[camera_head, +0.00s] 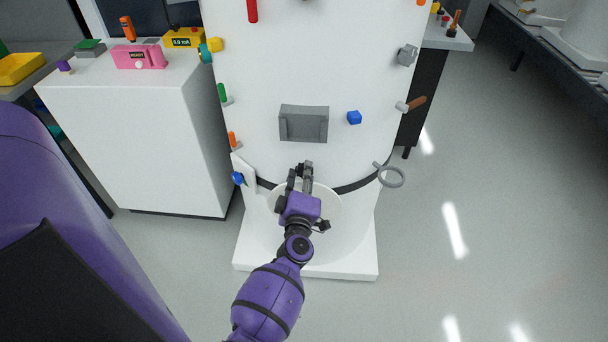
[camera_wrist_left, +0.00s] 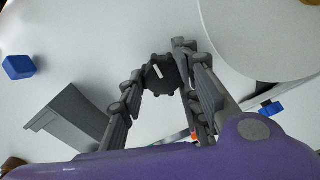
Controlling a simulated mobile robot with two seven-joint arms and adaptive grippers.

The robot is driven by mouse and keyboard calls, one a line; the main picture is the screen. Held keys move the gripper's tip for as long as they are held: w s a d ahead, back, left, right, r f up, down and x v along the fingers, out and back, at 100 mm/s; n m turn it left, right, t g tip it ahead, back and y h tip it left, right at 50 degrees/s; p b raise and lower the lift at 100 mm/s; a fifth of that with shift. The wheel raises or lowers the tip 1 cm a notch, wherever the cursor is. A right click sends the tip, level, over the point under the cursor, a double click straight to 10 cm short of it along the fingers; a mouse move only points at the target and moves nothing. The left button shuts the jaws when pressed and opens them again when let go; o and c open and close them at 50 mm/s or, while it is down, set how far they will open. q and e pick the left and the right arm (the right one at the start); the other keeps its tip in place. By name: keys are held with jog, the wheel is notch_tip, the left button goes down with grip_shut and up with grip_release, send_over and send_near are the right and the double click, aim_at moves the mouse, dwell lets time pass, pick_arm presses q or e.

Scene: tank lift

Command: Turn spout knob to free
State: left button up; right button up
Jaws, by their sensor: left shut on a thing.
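The white tank (camera_head: 275,85) stands in front of me. A dark scalloped knob (camera_wrist_left: 164,78) with a short white mark is on its face in the left wrist view; the mark runs nearly upright in that picture, tilted slightly. My left gripper (camera_head: 299,179) reaches the lower front of the tank, below the grey box-shaped part (camera_head: 303,123). Its fingers lie on both sides of the knob and are shut on it. In the head view the fingers mostly hide the knob. My right gripper is not in view.
A blue cube-shaped part (camera_head: 354,118) sits right of the grey part. A grey ring (camera_head: 391,176) sticks out at the tank's lower right, and a blue knob (camera_head: 238,178) at the lower left. A white cabinet (camera_head: 140,140) stands left. Open floor (camera_head: 480,220) lies right.

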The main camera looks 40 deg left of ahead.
pick_arm(q)
jog(key=n+b, duration=0.1)
jog(key=n, duration=0.3)
jog(key=n+b, duration=0.1)
jog(key=n, duration=0.4)
jog(key=n+b, duration=0.1)
jog(key=n, duration=0.4)
jog(key=shift+a+r, duration=0.25)
jog(key=shift+r, duration=0.05)
jog(key=shift+n+b, duration=0.3)
jog(key=shift+n, duration=0.4)
jog(key=shift+a, duration=0.1)
jog(key=shift+s, duration=0.1)
jog(key=o, duration=1)
jog(key=shift+a, duration=0.1)
jog(key=shift+o, duration=0.2)
jog(key=shift+s, duration=0.1)
jog(key=shift+f, duration=0.2)
